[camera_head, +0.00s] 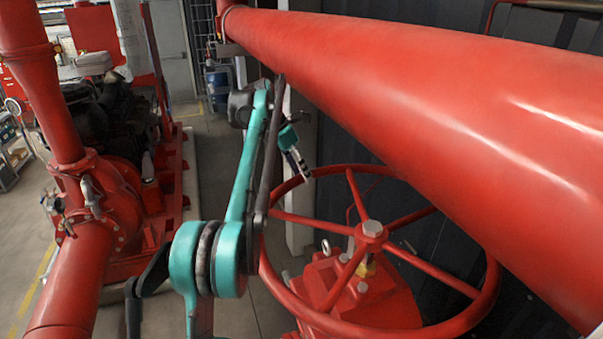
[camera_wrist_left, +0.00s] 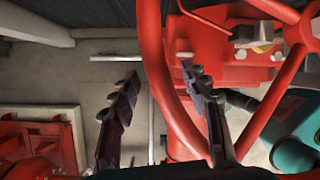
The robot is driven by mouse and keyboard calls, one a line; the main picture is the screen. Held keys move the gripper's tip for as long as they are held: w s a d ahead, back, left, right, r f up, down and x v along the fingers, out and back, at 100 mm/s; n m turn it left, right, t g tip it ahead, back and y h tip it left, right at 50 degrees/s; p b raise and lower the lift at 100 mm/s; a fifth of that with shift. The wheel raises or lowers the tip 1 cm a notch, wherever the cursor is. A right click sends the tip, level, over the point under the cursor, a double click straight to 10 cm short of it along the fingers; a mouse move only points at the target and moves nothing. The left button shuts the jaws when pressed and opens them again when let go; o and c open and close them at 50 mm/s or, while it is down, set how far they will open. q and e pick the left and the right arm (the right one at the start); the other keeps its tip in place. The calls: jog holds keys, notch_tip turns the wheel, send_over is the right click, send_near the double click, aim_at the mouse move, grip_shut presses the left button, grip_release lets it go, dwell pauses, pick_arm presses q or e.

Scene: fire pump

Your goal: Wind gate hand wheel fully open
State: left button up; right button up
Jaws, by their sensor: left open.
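The red hand wheel (camera_head: 484,300) stands at the lower right in the head view, with spokes running to a hub (camera_head: 372,229) on a red valve body. My left gripper (camera_head: 302,170) is at the far left part of its rim, partly small and hard to make out there. In the left wrist view the two dark fingers (camera_wrist_left: 158,70) are open and apart. The wheel's red rim (camera_wrist_left: 152,45) runs between them, closer to the right finger; contact cannot be told. My right gripper is in neither view.
A thick red pipe (camera_head: 430,90) crosses above the wheel and hides part of its far rim. A red pump with pipes (camera_head: 110,205) stands at the left. Grey floor (camera_head: 215,160) lies open between the pump and the wheel.

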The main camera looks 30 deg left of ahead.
pick_arm(q)
jog(key=shift+x, duration=0.85)
jog(key=shift+w+a+r, duration=0.1)
jog(key=shift+w, duration=0.05)
